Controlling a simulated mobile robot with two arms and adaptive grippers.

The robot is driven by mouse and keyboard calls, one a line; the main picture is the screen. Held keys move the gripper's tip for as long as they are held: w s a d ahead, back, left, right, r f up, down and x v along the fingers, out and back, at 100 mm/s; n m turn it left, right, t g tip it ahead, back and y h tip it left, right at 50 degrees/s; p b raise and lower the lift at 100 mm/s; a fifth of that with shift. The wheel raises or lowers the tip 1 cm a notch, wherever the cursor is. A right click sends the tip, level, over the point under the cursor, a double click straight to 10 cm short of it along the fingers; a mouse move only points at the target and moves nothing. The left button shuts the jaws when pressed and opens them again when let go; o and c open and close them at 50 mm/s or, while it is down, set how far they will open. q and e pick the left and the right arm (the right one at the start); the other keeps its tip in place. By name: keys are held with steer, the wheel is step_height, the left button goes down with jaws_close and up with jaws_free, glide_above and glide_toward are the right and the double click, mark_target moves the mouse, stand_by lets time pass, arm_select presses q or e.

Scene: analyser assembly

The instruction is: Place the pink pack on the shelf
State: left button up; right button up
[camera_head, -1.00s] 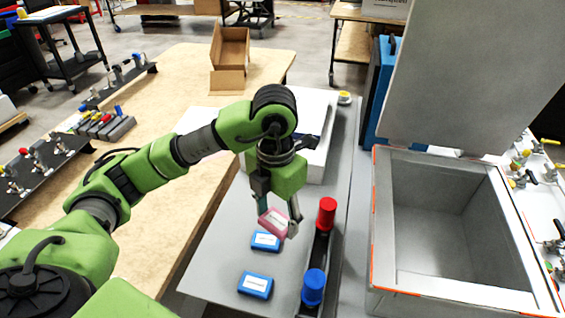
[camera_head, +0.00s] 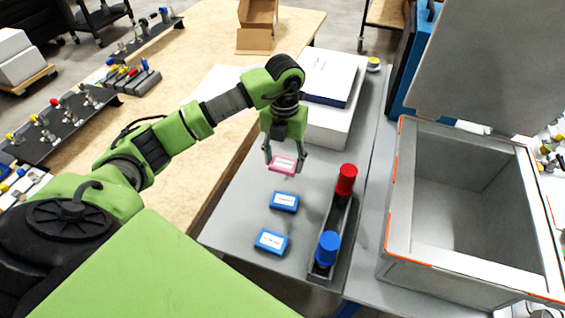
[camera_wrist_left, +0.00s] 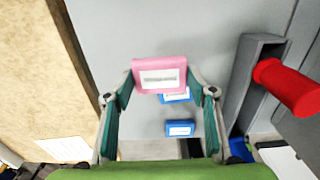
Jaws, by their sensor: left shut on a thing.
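The pink pack (camera_head: 283,164) has a white label and is held between the fingertips of my left gripper (camera_head: 284,160). In the left wrist view the pink pack (camera_wrist_left: 161,75) sits between the two fingers of the left gripper (camera_wrist_left: 160,92), which are shut on it. The pack is above the grey table surface, with two blue packs below it in the picture. I cannot tell from these frames which surface is the shelf. My right gripper is not in view.
Two blue packs (camera_head: 285,202) (camera_head: 271,241) lie on the grey table (camera_head: 235,215). A dark rack with a red cap (camera_head: 347,179) and a blue cap (camera_head: 328,248) stands to their right. A white box (camera_head: 335,118) is behind the gripper. An open grey bin (camera_head: 400,200) stands at right.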

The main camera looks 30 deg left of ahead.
mark_target(282, 157)
arm_select(q)
steer(key=f, duration=0.1)
steer(key=w+a, duration=0.1)
steer(key=f, duration=0.1)
steer(key=shift+w+a+f, duration=0.3)
steer(key=shift+f, duration=0.05)
step_height(282, 157, down, 2)
steer(key=shift+f+p, duration=0.15)
steer(key=shift+p, duration=0.65)
steer(key=shift+f, duration=0.35)
steer(key=shift+f, duration=0.1)
steer(key=shift+f, duration=0.15)
steer(key=o, duration=1.1)
